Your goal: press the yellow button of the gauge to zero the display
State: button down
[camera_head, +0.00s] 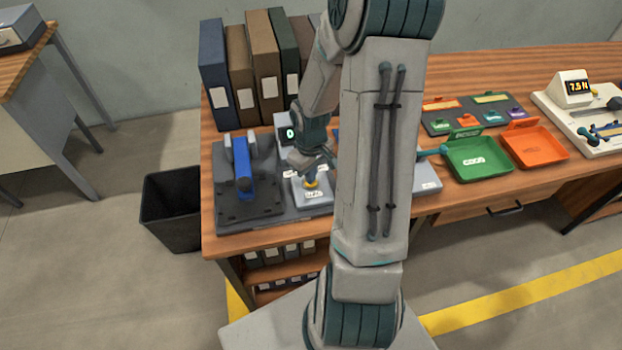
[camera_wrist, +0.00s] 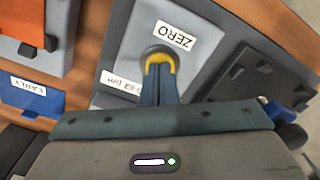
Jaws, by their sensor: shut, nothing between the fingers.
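The gauge's grey button box (camera_head: 318,199) stands on the table left of my arm. Its yellow button (camera_head: 310,184) is directly below my gripper (camera_head: 310,172). In the wrist view the yellow button (camera_wrist: 161,55), in a grey ring, sits below the ZERO label (camera_wrist: 174,35). My gripper (camera_wrist: 159,72) is shut and empty, its fingertips over the button and hiding its middle. I cannot tell whether they touch or press it. The display (camera_head: 289,134) behind is partly hidden by my gripper; a lit character like 0 shows.
A grey fixture with a blue part (camera_head: 242,165) stands close left of the button box. Binders (camera_head: 264,60) stand behind. A green tray (camera_head: 480,160) and an orange tray (camera_head: 535,146) lie to the right. A dark bin (camera_head: 172,215) is on the floor.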

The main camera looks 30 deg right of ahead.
notch_tip(320, 180, up, 10)
jog(key=p, duration=0.8)
dwell(0.6)
jog(key=s+a+r+m+t, duration=0.1)
jog(key=s+a+r, duration=0.3)
jog(key=r, duration=0.3)
jog(key=s+a+r+m+t, duration=0.1)
jog(key=s+a+r, duration=0.3)
jog(key=r, duration=0.3)
jog(key=s+a+r+t, duration=0.1)
jog(key=s+a+r, duration=0.3)
jog(key=r, duration=0.4)
jog(key=shift+s+m+t, duration=0.35)
jog(key=shift+m+t, duration=0.05)
